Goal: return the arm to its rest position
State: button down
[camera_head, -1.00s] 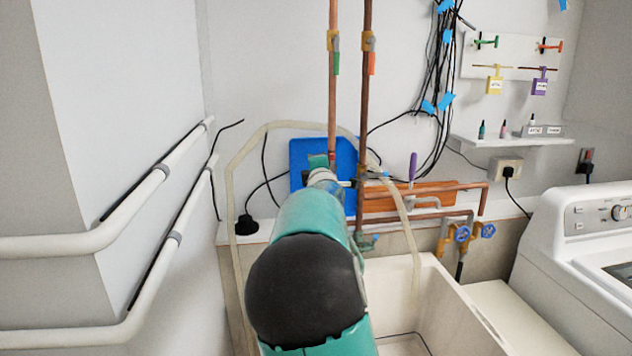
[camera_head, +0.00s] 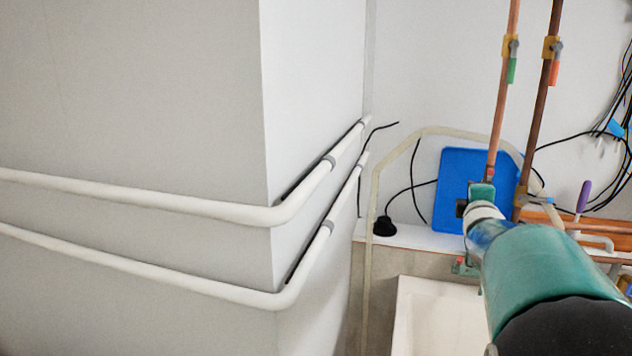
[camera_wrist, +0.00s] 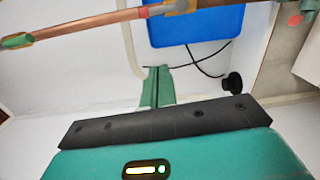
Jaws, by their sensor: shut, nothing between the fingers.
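My arm (camera_head: 545,265), teal with a black joint, reaches from the lower right of the head view toward the back wall. My gripper (camera_head: 482,192) is at its far end, in front of the blue panel (camera_head: 452,215) in the picture. In the wrist view my gripper (camera_wrist: 157,84) shows as teal fingers close together, shut and empty. The blue panel (camera_wrist: 200,20) lies beyond the fingers at the top of that view. I cannot tell the exact gap between gripper and wall.
Copper pipes (camera_head: 503,100) with valves run up the wall close to my gripper. A pale hose (camera_head: 385,185) loops beside it. A white basin (camera_head: 420,310) is below. White rails (camera_head: 200,203) wrap the wall corner on the left. A purple-handled tool (camera_head: 583,197) is at right.

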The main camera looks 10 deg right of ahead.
jog(key=s+a+f+m+g+y, duration=0.2)
jog(key=s+a+f+m+g, duration=0.1)
jog(key=s+a, duration=0.7)
jog(key=s+a+f+m+g+y, duration=0.3)
jog(key=s+a+f+m, duration=0.2)
jog(key=s+a, duration=0.5)
jog(key=s+a+f+m+g+y, duration=0.3)
jog(key=s+a+f, duration=0.5)
jog(key=s+a, duration=0.3)
jog(key=shift+m+g, duration=0.6)
jog(key=shift+m, duration=0.5)
